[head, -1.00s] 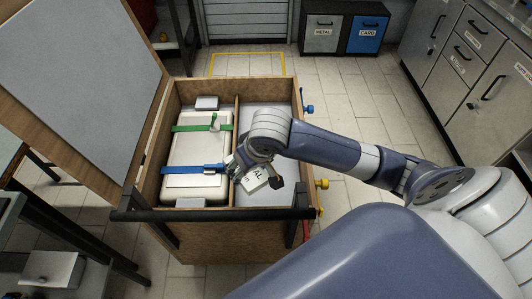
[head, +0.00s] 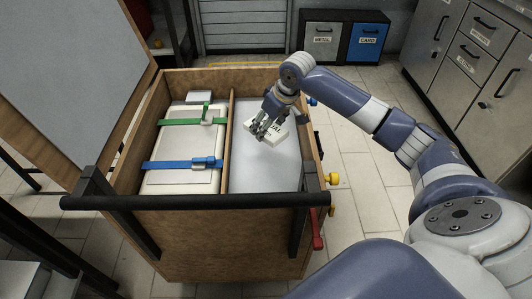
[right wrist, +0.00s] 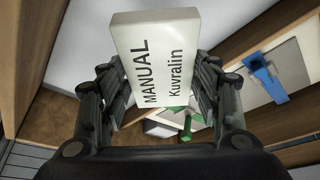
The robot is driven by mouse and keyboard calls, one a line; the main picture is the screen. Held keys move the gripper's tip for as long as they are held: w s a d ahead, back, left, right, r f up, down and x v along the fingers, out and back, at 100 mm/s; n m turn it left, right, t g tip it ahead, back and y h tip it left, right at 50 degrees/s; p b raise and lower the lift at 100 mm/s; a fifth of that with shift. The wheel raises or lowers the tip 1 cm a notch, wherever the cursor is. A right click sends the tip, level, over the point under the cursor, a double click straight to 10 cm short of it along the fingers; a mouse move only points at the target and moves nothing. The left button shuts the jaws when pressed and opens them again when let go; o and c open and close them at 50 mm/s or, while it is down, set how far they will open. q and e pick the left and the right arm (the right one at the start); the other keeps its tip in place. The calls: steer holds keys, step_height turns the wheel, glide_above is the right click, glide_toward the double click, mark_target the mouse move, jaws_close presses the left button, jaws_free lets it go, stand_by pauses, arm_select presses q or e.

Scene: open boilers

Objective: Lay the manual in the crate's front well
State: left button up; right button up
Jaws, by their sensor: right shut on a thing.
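The manual is a small white booklet or block (head: 279,132) printed "MANUAL Kuvralin". It also shows close up in the right wrist view (right wrist: 157,60). My right gripper (head: 260,132) is shut on it, over the far half of the crate's right-hand compartment. The manual's height above the compartment's floor is hard to tell. The open wooden crate (head: 225,240) has a divider (head: 229,135) along its length. The right compartment has a bare, pale grey floor (head: 262,178). In the right wrist view, gripper fingers (right wrist: 160,90) stand on both sides of the manual. My left gripper is out of view.
A pale boxed unit (head: 180,143) under a green strap (head: 181,122) and a blue strap (head: 175,165) fills the left compartment. A black bar (head: 190,201) crosses the near side. The raised lid (head: 75,75) stands left. Yellow and red fittings (head: 333,179) stick out right.

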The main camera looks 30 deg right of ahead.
step_height(320, 180, down, 5)
steer(key=shift+d+f+b, duration=0.1)
steer(key=shift+b, duration=0.45)
steer(key=shift+f+b, duration=0.55)
steer(key=shift+f, duration=1.7)
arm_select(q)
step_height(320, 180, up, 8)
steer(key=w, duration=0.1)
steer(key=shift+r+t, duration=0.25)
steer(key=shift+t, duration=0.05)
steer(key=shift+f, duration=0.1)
arm_select(e)
steer(key=shift+f, duration=0.1)
steer(key=o, duration=1.1)
steer(key=shift+o, duration=0.2)
